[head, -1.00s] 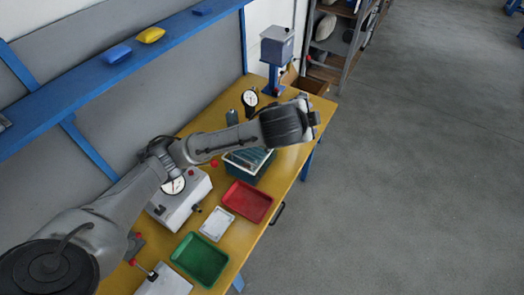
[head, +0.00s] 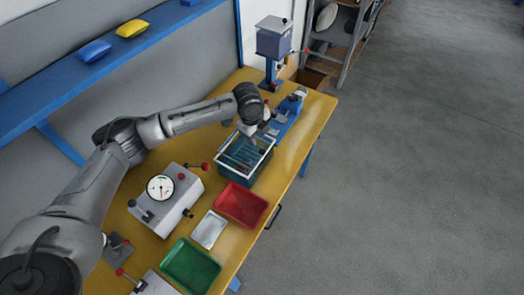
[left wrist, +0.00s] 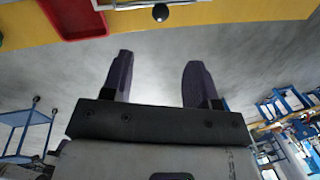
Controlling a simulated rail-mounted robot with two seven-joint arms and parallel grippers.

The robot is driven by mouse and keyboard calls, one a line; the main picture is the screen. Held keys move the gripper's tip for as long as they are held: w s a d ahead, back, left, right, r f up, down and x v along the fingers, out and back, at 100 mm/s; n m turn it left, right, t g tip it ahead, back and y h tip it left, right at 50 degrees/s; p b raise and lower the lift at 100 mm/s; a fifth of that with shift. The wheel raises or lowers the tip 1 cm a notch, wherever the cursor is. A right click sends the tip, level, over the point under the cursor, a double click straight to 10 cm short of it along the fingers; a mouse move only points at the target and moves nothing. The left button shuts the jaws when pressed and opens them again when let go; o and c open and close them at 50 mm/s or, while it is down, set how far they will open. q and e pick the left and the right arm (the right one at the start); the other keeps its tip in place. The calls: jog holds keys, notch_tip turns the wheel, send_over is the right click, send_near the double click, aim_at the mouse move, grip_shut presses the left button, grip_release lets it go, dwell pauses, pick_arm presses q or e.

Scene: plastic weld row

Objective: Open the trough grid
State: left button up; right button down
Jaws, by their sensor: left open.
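The trough (head: 238,178) is a dark teal box on the yellow bench, with a pale frame around its top that looks like the grid (head: 262,158). Bars or slats show inside the frame, and the grid looks down. My left gripper (head: 262,128) is over the trough's far edge, partly hidden by its own wrist. In the left wrist view my left gripper (left wrist: 157,75) is open, with nothing between its two dark fingers. A black ball knob (left wrist: 160,12) on a pale edge, probably the grid's, is beyond the fingertips. My right gripper is not in view.
A red tray (head: 241,205), a small white tray (head: 209,229) and a green tray (head: 190,266) lie nearer on the bench. A grey gauge box (head: 170,205) stands left of the trough. A blue press (head: 272,50) stands at the far end. Open floor lies right.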

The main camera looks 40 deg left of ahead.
aim_at(262, 150)
pick_arm(q)
jog(key=w+f, duration=0.1)
jog(key=f, duration=0.7)
jog(key=w+f, duration=0.1)
jog(key=f, duration=0.4)
jog(key=shift+w+d+f+b, duration=0.1)
jog(key=shift+w+b, duration=0.2)
jog(key=shift+b, duration=0.05)
grip_shut()
